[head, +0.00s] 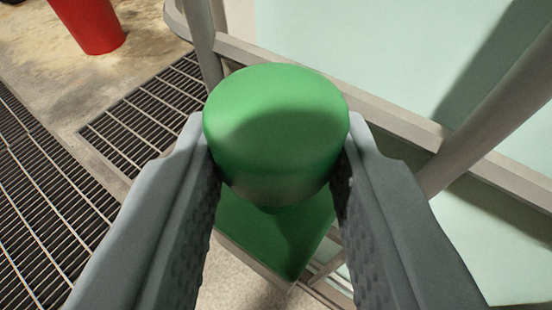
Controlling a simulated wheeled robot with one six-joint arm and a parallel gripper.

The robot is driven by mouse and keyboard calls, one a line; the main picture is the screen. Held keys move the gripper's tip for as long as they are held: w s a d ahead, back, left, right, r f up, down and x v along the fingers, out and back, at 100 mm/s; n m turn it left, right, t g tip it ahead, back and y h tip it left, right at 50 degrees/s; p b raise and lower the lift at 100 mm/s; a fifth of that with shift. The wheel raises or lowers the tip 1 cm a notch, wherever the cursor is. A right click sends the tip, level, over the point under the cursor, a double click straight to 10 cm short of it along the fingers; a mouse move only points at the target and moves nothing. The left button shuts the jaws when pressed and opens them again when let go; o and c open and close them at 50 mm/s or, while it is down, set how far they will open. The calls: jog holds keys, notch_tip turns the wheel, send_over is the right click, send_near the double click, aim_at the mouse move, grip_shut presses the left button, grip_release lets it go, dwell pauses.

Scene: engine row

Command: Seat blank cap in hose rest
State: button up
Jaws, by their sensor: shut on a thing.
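My gripper (279,160) is shut on a green round cap (276,115), with one grey jaw on its left side and one on its right. I take this cap for the blank cap. Its smooth top faces up and toward me. Below it is a dark green surface (258,238) with a pale edge, partly hidden by the cap and the jaws. A shadow lies on that surface under the cap. I cannot tell whether the cap touches it or whether it is part of the hose rest.
Grey frame bars (385,118) run behind and right of the cap, before a pale green panel (360,40). A red cylinder (92,25) stands on the floor at upper left. Dark floor grating (45,190) lies at left.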

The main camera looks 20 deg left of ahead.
jog(key=o, duration=1.1)
jog(key=v, duration=1.7)
jog(key=shift+s+r, duration=0.1)
jog(key=shift+s, duration=0.05)
jog(key=shift+r, duration=0.1)
jog(key=s+a+r+m+t+h, duration=0.1)
jog(key=s+r+h, duration=0.1)
jog(key=s+r, duration=0.6)
jog(key=s+r+m+t+h, duration=0.1)
jog(key=s+r+h, duration=0.15)
jog(key=r, duration=0.95)
jog(key=shift+m+t, duration=0.7)
jog(key=s+a+r, duration=0.1)
jog(key=s+r, duration=0.3)
jog(key=s, duration=0.4)
jog(key=s+a+r, duration=0.1)
jog(key=s+r, duration=0.3)
jog(key=s, duration=0.4)
jog(key=s+a+r, duration=0.2)
jog(key=s+r, duration=0.2)
jog(key=s, duration=0.4)
jog(key=shift+a+r, duration=0.1)
